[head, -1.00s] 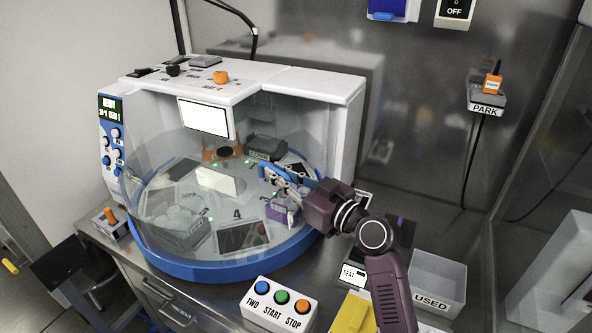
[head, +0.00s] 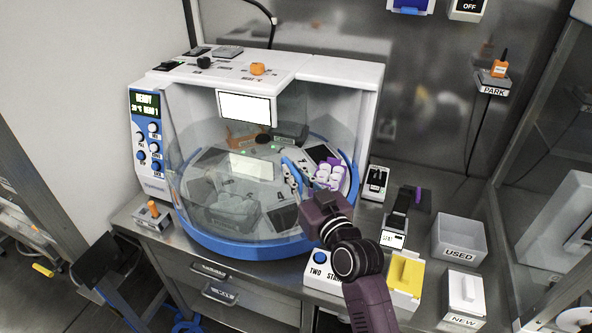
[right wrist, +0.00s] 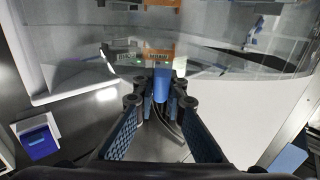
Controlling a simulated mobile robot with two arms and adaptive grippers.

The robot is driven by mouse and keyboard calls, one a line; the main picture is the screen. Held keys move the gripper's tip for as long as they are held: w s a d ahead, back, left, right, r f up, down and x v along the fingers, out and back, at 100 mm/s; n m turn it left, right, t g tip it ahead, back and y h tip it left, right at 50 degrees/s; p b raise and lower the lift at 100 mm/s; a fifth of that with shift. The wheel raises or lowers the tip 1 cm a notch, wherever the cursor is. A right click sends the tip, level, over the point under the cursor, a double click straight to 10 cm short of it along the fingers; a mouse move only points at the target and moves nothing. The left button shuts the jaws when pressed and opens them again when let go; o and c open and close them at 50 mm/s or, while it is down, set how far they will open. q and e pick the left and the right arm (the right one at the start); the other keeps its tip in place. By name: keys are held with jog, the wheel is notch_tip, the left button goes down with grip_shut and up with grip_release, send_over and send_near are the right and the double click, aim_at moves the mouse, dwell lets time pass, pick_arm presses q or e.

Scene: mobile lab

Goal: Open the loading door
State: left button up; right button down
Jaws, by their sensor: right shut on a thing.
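The loading door (head: 215,190) is the curved clear panel on the front of the round white and blue machine (head: 330,77). A gap shows at its right side, where purple-and-white tubes (head: 328,176) on the turntable are seen uncovered. My right gripper (head: 292,177) is at the door's right edge, its arm coming up from below. In the right wrist view its fingers are closed around an upright blue handle (right wrist: 162,84), with the clear panel behind. My left gripper is not in view.
The button box (head: 318,262) stands in front, partly hidden by my arm. A yellow box (head: 405,272), USED bin (head: 459,240) and NEW box (head: 464,296) stand at the right. The PARK holder (head: 494,84) is on the back wall.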

jog(key=c, duration=2)
grip_release()
jog(key=shift+w+d, duration=0.1)
jog(key=shift+o, duration=0.2)
jog(key=v, duration=1.2)
